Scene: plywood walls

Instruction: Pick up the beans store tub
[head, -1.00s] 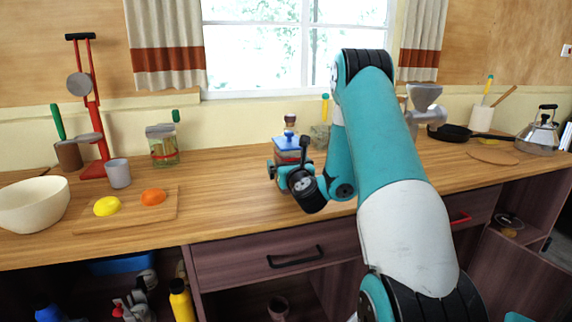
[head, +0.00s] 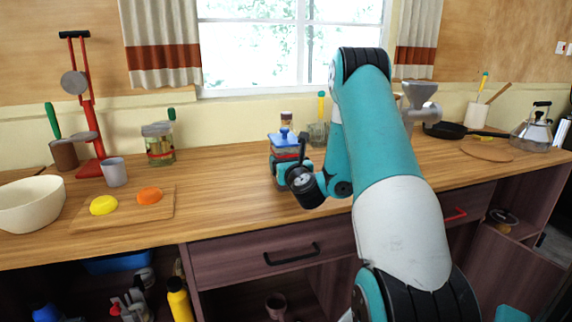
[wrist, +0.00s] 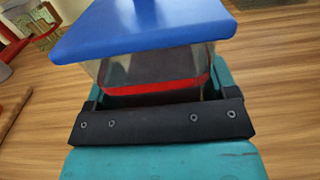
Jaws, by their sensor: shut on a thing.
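The beans store tub has a blue lid and a clear body with a red band; it stands upright on the wooden counter side of the head view (head: 286,141). In the wrist view its blue lid (wrist: 145,25) fills the top and the clear body with red shows beneath. My gripper (head: 284,168) is shut on the tub's body, below the lid. In the wrist view the black palm bar of my gripper is close against the near side. The tub's lower part is hidden by my gripper, and I cannot tell whether its base touches the counter.
A cutting board (head: 125,213) with yellow and orange pieces lies left. A metal grinder (head: 420,102) stands right, behind my arm.

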